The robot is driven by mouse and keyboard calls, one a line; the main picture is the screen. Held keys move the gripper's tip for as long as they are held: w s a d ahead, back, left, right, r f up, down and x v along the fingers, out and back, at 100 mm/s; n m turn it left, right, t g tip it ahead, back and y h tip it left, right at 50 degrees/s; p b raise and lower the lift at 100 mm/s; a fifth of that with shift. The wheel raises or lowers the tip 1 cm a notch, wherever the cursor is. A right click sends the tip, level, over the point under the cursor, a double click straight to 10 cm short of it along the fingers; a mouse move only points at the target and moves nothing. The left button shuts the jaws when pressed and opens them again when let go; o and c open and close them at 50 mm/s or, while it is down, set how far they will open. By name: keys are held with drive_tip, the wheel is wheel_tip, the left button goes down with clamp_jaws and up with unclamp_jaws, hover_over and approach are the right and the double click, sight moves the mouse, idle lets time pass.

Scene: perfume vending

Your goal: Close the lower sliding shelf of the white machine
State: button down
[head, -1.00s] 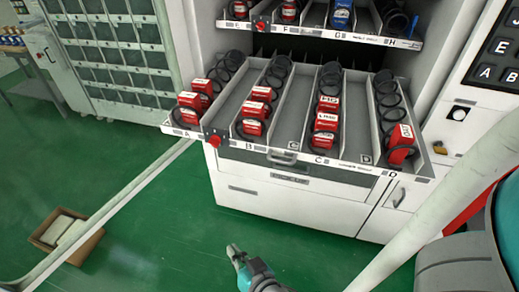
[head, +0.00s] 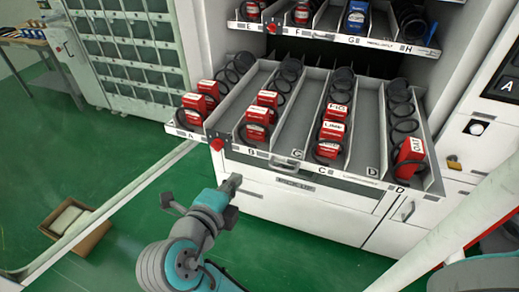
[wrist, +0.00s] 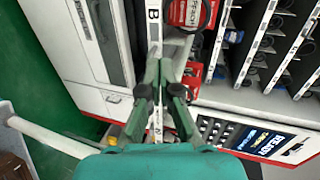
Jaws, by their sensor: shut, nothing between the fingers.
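The lower sliding shelf (head: 302,118) of the white machine (head: 310,213) is pulled out in the head view. It has lanes with black spirals and red boxes (head: 262,106), and a front strip lettered A to D. My gripper (head: 236,182) is below and in front of the strip's left half in the head view. In the wrist view my gripper (wrist: 160,62) has its fingers together and empty, pointing at the shelf's front strip (wrist: 156,30) near the letter B. Whether the fingertips touch the strip is unclear.
An upper shelf (head: 335,38) with red and blue boxes sits inside the machine above. A keypad panel (head: 497,87) is at the right. A brown box (head: 68,222) lies on the green floor at the left.

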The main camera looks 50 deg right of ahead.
approach(260, 146)
drive_tip(key=shift+m, duration=0.3)
drive_tip(key=x, duration=0.5)
drive_tip(key=shift+w+d+f, duration=0.15)
drive_tip(key=shift+f, duration=0.2)
drive_tip(key=shift+w+d, duration=0.3)
drive_tip(key=shift+d, duration=0.35)
